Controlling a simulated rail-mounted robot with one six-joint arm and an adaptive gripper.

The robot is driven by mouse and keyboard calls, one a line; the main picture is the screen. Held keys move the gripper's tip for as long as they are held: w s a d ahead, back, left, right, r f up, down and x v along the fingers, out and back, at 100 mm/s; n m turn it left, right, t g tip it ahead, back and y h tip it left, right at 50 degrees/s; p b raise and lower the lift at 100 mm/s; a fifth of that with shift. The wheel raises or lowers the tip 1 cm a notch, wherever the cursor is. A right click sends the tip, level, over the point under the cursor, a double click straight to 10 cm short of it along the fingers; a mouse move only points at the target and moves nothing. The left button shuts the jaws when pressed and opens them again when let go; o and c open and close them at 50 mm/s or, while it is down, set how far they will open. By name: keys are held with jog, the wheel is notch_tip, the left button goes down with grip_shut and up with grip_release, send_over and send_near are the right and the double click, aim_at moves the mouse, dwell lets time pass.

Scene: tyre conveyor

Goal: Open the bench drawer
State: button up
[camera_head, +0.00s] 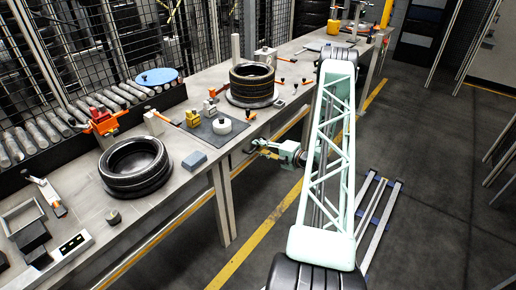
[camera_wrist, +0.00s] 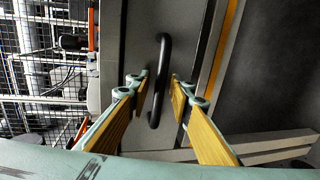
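The black bar handle (camera_wrist: 155,110) of the bench drawer stands near the middle of the wrist view. It is mounted on a grey drawer front (camera_wrist: 192,35). My gripper (camera_wrist: 160,78) is open, with one yellow-padded finger on each side of the handle. Small gaps show between the fingers and the handle, so it does not look gripped. In the head view my gripper (camera_head: 258,147) is at the front side of the bench (camera_head: 195,180), just below its top edge. The drawer looks shut, though my arm and the bench edge hide much of it in the head view.
A roller conveyor (camera_head: 40,135) and mesh fence run behind. The floor (camera_head: 440,150) right of my arm is mostly clear.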

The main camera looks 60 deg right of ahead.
jog(key=shift+w, duration=0.1)
jog(key=shift+c, duration=0.7)
grip_shut()
